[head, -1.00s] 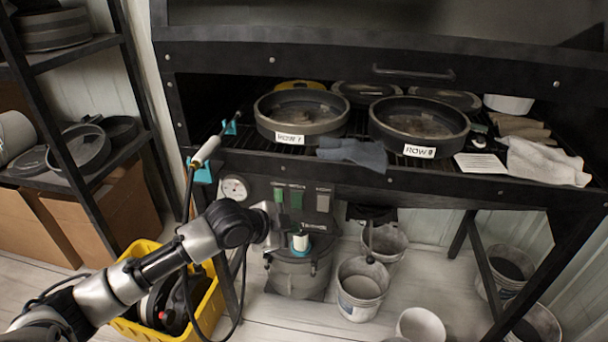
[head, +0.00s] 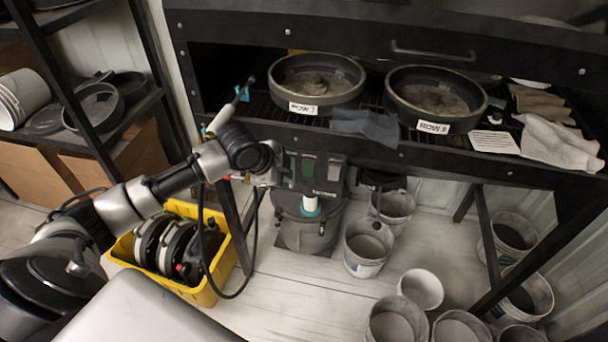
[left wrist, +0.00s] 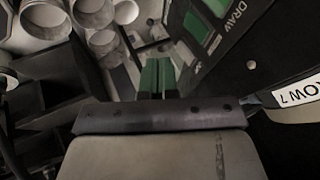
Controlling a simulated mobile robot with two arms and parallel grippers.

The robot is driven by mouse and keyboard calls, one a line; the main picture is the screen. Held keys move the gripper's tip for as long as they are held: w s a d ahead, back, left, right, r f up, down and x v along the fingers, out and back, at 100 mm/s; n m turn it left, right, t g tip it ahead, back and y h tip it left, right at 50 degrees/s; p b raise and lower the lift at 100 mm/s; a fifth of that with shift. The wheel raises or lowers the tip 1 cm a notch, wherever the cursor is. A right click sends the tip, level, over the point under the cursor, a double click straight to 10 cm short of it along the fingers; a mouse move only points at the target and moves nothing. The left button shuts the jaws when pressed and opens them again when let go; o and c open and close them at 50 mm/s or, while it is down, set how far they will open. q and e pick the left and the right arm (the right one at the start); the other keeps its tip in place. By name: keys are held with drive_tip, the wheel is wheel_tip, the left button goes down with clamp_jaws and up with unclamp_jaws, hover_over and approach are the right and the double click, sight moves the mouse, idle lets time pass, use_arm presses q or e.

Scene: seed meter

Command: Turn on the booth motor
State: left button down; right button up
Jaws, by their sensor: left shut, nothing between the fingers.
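The dark control panel (head: 318,172) is mounted under the front edge of the booth (head: 350,140). It carries green switch-like patches and a pale lower label. My left gripper (head: 284,178) is beside the panel's left side; contact cannot be told from this view. In the left wrist view its green fingers (left wrist: 158,72) are together and empty. The panel's green patches (left wrist: 196,26) show beyond and to the right of the fingertips, next to lettering that reads "DRAW". Which switch belongs to the motor is not readable. My arm hides the panel's left part. My right gripper is out of view.
A yellow crate (head: 222,284) of round parts stands below my left arm. A dark canister (head: 292,238) stands under the panel. Several buckets, one here (head: 366,262), stand on the floor. Two labelled round pans (head: 318,98) sit on the booth grate. A dark cable hangs beside the crate.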

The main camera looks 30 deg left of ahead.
sight(304, 175)
use_arm(q)
drive_tip(key=shift+w+d+f, duration=0.2)
drive_tip(key=shift+w+f, duration=1.05)
drive_tip(key=shift+w, duration=0.15)
drive_tip(key=shift+w+d+f, duration=0.15)
drive_tip(key=shift+w+f, duration=1.1)
drive_tip(key=shift+w, duration=0.1)
drive_tip(key=shift+w+d+f, duration=0.2)
drive_tip(key=shift+w+f, duration=1.05)
drive_tip(key=shift+w, duration=0.15)
drive_tip(key=shift+w+f, duration=0.1)
drive_tip(key=shift+f, duration=0.1)
drive_tip(key=shift+w+r+t, duration=0.1)
drive_tip(key=shift+r+t, duration=0.05)
drive_tip(key=shift+t, duration=0.15)
drive_tip(key=shift+a, duration=0.1)
